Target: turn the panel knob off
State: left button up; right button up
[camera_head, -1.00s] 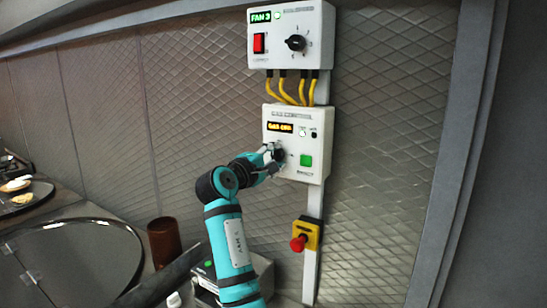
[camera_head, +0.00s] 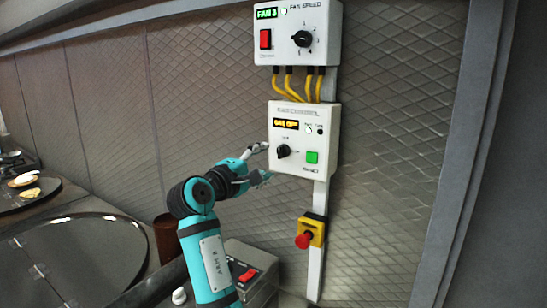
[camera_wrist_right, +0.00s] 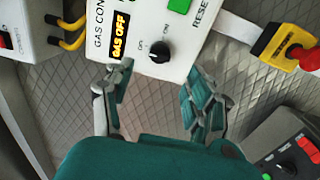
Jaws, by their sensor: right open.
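The gas control panel (camera_head: 277,127) is a white box on the wall. Its amber display (camera_head: 286,124) reads GAS OFF, also in the wrist view (camera_wrist_right: 118,36). The black panel knob (camera_head: 284,151) sits below the display at the lower left of the box. In the wrist view the knob (camera_wrist_right: 159,51) shows whole, with nothing on it. My right gripper (camera_head: 262,163) is open and empty, just left of the knob and apart from it. In the wrist view its two fingers (camera_wrist_right: 155,82) are spread on either side below the knob. My left gripper is not in view.
A green reset button (camera_head: 312,157) is right of the knob. The FAN 3 box (camera_head: 289,49) is above, joined by yellow cables (camera_head: 290,84). A red emergency button (camera_head: 304,240) is below. A grey box with a red switch (camera_head: 249,275) and a brown cylinder (camera_head: 165,240) stand lower left.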

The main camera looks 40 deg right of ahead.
jog(key=v, duration=0.3)
jog(key=shift+s+a, duration=0.2)
jog(key=shift+a, duration=0.15)
jog(key=shift+f, duration=0.1)
